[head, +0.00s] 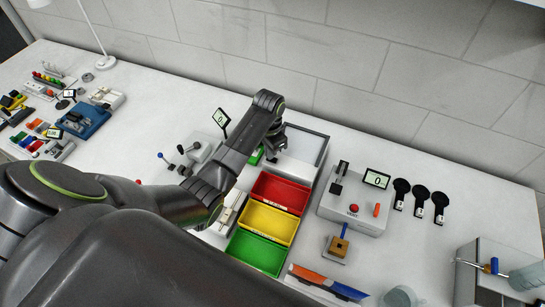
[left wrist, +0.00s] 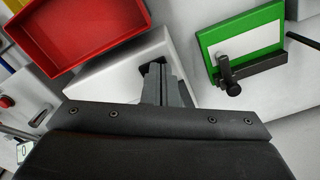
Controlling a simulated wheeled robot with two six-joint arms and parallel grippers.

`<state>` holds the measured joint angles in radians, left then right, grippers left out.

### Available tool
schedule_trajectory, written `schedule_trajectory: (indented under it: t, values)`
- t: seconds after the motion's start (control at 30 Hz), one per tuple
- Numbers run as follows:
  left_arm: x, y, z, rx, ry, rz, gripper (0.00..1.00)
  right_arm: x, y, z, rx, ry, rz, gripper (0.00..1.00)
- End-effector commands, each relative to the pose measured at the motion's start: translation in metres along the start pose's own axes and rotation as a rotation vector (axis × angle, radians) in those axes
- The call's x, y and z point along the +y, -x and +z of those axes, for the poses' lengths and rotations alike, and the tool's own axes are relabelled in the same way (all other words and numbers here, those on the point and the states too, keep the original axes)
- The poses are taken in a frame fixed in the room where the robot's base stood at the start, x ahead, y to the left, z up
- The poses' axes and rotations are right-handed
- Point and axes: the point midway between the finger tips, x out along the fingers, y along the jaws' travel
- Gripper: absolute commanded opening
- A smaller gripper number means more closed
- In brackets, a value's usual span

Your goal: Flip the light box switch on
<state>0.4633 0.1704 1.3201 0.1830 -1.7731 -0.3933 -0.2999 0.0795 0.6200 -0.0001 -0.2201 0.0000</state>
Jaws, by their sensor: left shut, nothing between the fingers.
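My left gripper (head: 271,152) reaches down just behind the red bin, at the left end of a pale box with a dark frame (head: 308,150), which looks like the light box. In the left wrist view the shut, empty fingers (left wrist: 163,78) point at a white box (left wrist: 105,72). A dark spot shows on the box at the fingertips, perhaps the switch; the fingers cover most of it. I cannot tell whether they touch it or which way it is set. My right gripper is in neither view.
A green-framed plate with a black lever (left wrist: 240,45) lies beside the fingers. The red bin (left wrist: 75,30) is on the other side. Yellow (head: 267,222) and green (head: 257,252) bins stand in front. A control box with a red button (head: 352,208) is to the right.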

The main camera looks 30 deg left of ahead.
Motion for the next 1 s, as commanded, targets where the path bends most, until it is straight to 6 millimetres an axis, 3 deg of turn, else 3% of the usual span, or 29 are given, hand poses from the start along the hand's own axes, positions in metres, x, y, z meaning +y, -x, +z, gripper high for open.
schedule_trajectory:
  t: [0.2,0.73,1.0]
  values:
    - [0.0,0.022,0.0,0.0,0.0,-0.001,0.0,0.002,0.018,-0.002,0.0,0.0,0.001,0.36]
    - [-0.001,0.061,-0.001,0.002,0.001,-0.002,0.0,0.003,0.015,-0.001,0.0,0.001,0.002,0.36]
    - [0.0,0.066,0.0,0.0,0.001,-0.001,0.0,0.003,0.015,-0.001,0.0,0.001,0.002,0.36]
